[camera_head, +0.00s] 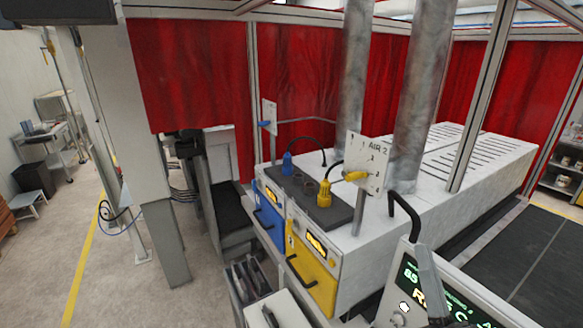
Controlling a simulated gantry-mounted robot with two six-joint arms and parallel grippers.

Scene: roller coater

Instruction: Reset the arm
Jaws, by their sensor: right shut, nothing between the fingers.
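My right gripper (424,262) shows as a narrow grey and dark shape at the bottom right, in front of the control panel (388,304). It is shut with nothing in it, and part of it is cut off by the lower frame edge. A black curved handle (405,213) stands close above it; I cannot tell whether they touch. My left gripper is not in view.
A white machine (362,285) has a blue drawer (269,215) and a yellow drawer (312,270). Blue (287,164) and yellow (324,194) fittings stand on its dark top plate. Metal ducts (420,95) rise behind. The floor (35,235) at left is largely open.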

